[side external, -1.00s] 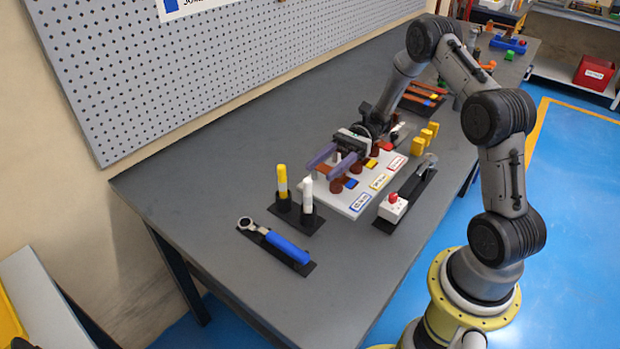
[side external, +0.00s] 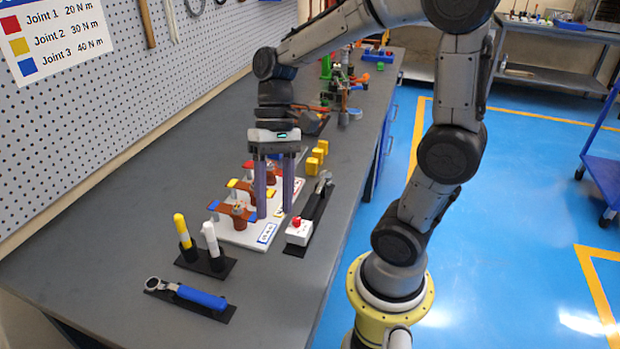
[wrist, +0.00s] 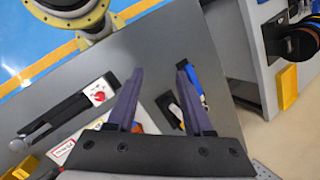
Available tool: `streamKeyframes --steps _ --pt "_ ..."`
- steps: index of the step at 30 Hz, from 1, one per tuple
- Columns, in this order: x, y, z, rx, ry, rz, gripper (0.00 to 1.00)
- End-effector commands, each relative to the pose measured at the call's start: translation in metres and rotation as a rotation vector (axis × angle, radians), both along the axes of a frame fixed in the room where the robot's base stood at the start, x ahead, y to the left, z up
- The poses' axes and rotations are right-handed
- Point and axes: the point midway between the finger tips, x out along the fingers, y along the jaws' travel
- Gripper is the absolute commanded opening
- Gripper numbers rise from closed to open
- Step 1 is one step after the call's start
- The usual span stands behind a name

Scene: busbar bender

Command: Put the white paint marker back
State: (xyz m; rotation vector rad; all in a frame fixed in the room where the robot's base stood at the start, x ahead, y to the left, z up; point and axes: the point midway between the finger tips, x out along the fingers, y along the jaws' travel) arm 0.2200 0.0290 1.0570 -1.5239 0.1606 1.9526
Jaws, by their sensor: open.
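In the wrist view, my gripper (wrist: 160,70) also shows an empty gap. The right finger partly hides the marker area there.
A blue-handled wrench (side external: 200,297) lies on a black mat in front of the holder. A white box (side external: 298,232) with a red button sits right of the board. Yellow blocks (side external: 317,158) stand behind it. The bench left of the holder is clear.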

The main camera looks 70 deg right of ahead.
Motion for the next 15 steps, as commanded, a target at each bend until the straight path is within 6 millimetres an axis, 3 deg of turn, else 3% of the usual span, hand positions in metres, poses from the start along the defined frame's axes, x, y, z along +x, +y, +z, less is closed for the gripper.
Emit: streamKeyframes --steps 6,15 --pt "-0.038 -0.013 0.019 -0.288 -0.382 0.257 0.51" --pt "-0.055 -0.028 0.034 -0.499 -0.689 0.445 0.51"
